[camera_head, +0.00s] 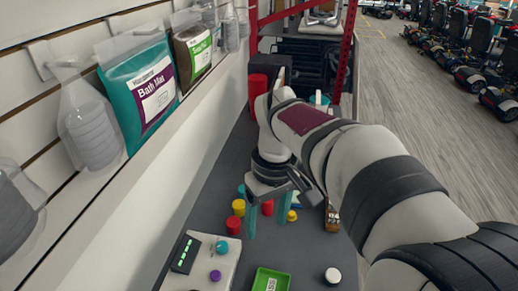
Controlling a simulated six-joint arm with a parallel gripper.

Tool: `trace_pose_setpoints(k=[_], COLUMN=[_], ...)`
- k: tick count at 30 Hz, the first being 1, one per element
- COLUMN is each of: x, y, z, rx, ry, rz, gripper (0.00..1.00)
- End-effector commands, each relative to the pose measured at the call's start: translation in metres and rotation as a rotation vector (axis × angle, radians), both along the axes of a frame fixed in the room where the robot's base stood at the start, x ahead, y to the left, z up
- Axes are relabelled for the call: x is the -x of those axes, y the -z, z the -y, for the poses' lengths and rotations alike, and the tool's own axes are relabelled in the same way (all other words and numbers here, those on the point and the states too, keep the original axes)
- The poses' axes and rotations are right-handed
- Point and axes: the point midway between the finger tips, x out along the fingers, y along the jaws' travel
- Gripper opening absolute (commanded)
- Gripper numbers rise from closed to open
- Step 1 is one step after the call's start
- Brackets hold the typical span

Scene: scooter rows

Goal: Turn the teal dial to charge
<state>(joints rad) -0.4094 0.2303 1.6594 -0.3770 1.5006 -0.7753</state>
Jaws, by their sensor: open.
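The teal dial (222,247) sits on a pale control box (201,272) at the lower left of the dark counter. The box also has a purple knob (215,276) and a black panel with green lights (186,254). No charge marking is readable, and I cannot tell the dial's setting. My gripper (267,222) points down with its two teal fingers apart. It is above and to the right of the dial in the picture, clear of it. A red cylinder (267,208) shows between the fingers, apparently behind them; nothing is held.
Several small yellow (239,207), red and teal pieces stand around my gripper. A green tray (258,283) lies right of the box, and a white-topped round piece (333,275) farther right. A slatted wall with hanging packs (142,85) borders the left. A red-framed shelf (349,50) stands behind.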

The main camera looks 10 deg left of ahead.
Motion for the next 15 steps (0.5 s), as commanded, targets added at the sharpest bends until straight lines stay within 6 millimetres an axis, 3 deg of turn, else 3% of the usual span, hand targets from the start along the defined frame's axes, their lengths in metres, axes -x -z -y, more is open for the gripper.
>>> trace_pose_setpoints(k=[1, 3, 6, 11, 15], x=[-0.021, -0.041, -0.053, -0.056, -0.056], y=[0.012, 0.027, 0.044, 0.062, 0.098], z=[-0.035, -0.076, -0.115, -0.129, -0.127], rx=[0.011, 0.022, 0.033, 0.037, 0.038], ry=[-0.168, -0.383, -0.577, -0.654, -0.651], rz=[0.006, 0.023, 0.037, 0.043, 0.041], gripper=[0.72, 0.72, 0.72, 0.72, 0.72])
